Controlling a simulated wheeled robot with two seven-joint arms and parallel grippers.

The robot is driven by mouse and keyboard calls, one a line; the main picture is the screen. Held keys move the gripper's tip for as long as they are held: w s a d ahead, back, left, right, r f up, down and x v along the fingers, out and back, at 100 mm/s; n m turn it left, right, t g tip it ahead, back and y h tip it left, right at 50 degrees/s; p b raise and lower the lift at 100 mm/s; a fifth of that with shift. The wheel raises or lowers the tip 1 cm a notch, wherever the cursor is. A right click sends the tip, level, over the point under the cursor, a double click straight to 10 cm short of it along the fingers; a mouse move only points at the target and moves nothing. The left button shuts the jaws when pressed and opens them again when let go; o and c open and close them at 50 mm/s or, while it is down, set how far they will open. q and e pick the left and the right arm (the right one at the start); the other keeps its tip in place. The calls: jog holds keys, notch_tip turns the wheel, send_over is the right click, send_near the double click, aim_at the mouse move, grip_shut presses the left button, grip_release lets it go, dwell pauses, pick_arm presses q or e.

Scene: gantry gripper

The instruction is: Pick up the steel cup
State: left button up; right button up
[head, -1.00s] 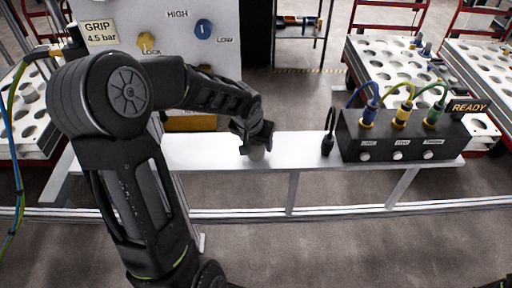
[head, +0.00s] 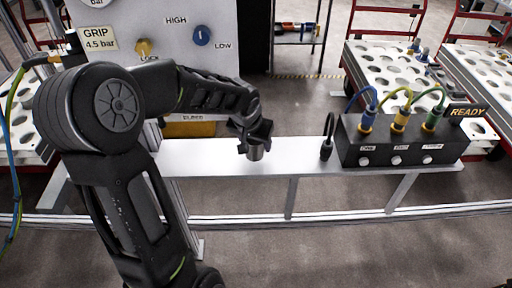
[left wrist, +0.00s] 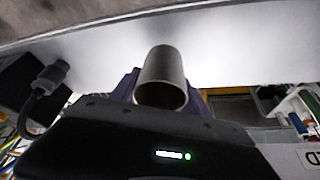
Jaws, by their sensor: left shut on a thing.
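The steel cup (head: 256,153) is a small grey metal cylinder. In the head view its lower part shows below my left gripper (head: 254,134), which is shut on it over the white bench (head: 205,158). The gripper's fingers hide the upper part of the cup. In the left wrist view the cup (left wrist: 163,80) stands out between the dark fingers, with its round open end towards the camera. Whether the cup is clear of the bench top is hard to tell. My right gripper is not in view.
A black connector box (head: 400,143) with blue, yellow and green plugs stands on the bench at right. A black cable plug (head: 327,150) stands left of it. A control panel (head: 165,35) with knobs rises behind my left arm. White racks (head: 400,75) stand at the back right.

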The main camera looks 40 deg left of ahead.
pick_arm(q)
jog(key=shift+r, duration=0.65)
jog(key=s+d+b, duration=0.2)
jog(key=s, duration=0.6)
jog(key=s+d+b, duration=0.2)
jog(key=s, duration=0.7)
jog(key=shift+s+d+b, duration=0.25)
jog(key=shift+d+b, duration=0.05)
jog(key=shift+b, duration=0.1)
jog(key=shift+w+f, duration=0.1)
